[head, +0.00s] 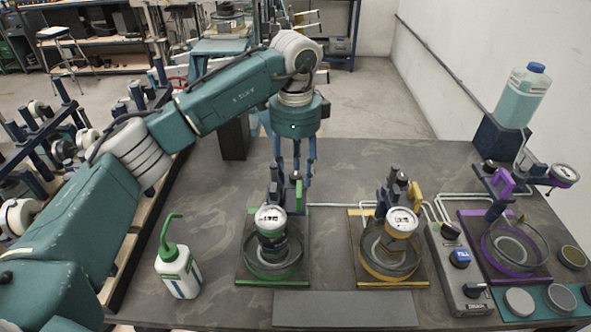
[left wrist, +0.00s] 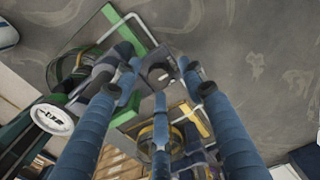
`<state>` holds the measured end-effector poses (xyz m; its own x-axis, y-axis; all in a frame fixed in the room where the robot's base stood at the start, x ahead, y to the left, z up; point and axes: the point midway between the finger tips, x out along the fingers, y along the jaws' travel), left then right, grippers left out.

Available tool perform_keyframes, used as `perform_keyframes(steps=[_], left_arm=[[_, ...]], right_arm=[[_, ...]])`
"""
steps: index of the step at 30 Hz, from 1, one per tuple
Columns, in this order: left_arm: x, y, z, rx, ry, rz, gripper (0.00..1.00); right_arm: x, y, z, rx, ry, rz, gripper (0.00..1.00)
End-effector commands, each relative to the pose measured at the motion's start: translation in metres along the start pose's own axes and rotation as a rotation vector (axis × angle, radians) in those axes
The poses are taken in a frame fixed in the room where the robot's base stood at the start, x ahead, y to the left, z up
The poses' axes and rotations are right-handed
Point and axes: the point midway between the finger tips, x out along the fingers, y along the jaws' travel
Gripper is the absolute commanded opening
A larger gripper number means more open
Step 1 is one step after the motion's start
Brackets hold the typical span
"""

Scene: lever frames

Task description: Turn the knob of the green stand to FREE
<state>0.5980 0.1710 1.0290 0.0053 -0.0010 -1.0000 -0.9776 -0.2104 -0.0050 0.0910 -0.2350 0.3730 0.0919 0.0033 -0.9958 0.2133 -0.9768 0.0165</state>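The green stand (head: 271,283) is on the table, with a round white gauge (head: 270,217) above a glass dish (head: 273,262) and an upright green part (head: 299,194) behind. My left gripper (head: 294,182) points down just behind the gauge, its fingers spread. In the left wrist view the gauge (left wrist: 52,118) is at left and the green base edge (left wrist: 124,23) is at top. A dark round knob-like part (left wrist: 160,74) shows between the fingertips (left wrist: 158,84); I see a gap around it and cannot read its marking. My right gripper is not in view.
A yellow stand (head: 390,281) is close on the right, then a grey control box (head: 459,285) and a purple stand (head: 505,277). A green-capped wash bottle (head: 178,270) is at left. Pale tubing (head: 345,204) runs behind the stands. The table behind is mostly clear.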

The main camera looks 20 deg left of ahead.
Motion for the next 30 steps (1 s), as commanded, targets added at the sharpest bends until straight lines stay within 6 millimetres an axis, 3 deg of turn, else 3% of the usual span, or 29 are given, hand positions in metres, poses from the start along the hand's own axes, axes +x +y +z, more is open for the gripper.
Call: perform_keyframes(steps=[8,21,25,30], left_arm=[[-0.005,0.0,0.0,0.001,-0.001,0.002,0.41],[-0.09,0.0,0.0,0.0,0.0,-0.001,0.41],[-0.109,-0.001,0.0,0.0,0.0,-0.001,0.41],[-0.119,0.0,0.0,0.0,0.0,0.001,0.41]], right_arm=[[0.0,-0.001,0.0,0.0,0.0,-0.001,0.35],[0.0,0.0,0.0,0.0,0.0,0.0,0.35],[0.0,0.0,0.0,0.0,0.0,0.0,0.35],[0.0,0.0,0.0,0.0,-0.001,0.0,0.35]])
